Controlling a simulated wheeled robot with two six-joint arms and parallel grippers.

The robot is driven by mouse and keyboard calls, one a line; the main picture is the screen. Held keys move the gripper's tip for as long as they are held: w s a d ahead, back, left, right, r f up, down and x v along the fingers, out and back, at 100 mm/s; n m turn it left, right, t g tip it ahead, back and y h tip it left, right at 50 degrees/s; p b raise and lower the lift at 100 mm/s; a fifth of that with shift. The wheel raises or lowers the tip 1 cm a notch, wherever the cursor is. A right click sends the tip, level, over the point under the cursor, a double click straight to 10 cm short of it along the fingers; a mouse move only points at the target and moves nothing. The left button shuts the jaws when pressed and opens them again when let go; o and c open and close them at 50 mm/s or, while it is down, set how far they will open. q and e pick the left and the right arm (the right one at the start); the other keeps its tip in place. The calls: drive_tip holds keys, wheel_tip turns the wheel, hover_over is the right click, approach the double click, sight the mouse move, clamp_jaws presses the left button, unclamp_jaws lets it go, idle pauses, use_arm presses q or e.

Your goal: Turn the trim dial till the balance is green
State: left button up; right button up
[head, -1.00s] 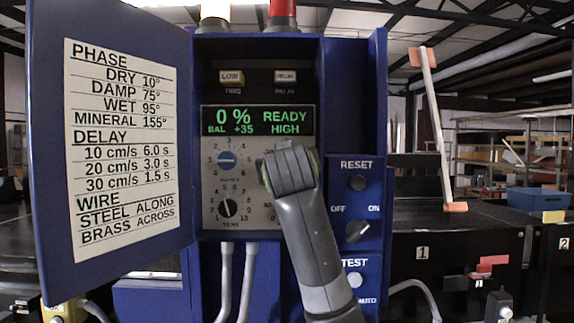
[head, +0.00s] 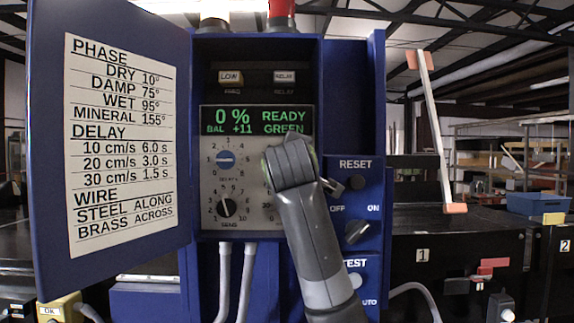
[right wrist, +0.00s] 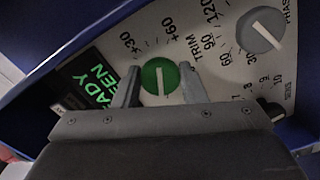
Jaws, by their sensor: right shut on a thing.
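The green trim dial (right wrist: 160,77) shows in the right wrist view between the two fingers of my right gripper (right wrist: 160,85), which is shut on it. Its white pointer line is visible, and numbers are printed around it. In the head view my right gripper (head: 289,150) and its arm hide the dial. The display (head: 257,121) reads 0 %, BAL +11, READY and GREEN in green letters. The display's edge also shows in the right wrist view (right wrist: 95,90). My left gripper is not in view.
The open door (head: 120,150) with a printed chart stands at the left of the blue cabinet. The grey phase dial (right wrist: 261,30) is beside the trim dial. RESET and TEST controls are at the right.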

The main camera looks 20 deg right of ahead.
drive_tip(key=n, duration=0.4)
drive_tip(key=shift+n+b, duration=0.3)
drive_tip(key=shift+b, duration=0.05)
idle(0.4)
drive_tip(key=o, duration=1)
drive_tip(key=shift+c, duration=0.2)
drive_tip(key=b+v, duration=0.7)
drive_tip(key=v, duration=1)
drive_tip(key=shift+s+a+b, duration=0.15)
drive_tip(key=shift+s+b, duration=0.1)
drive_tip(key=shift+b, duration=0.15)
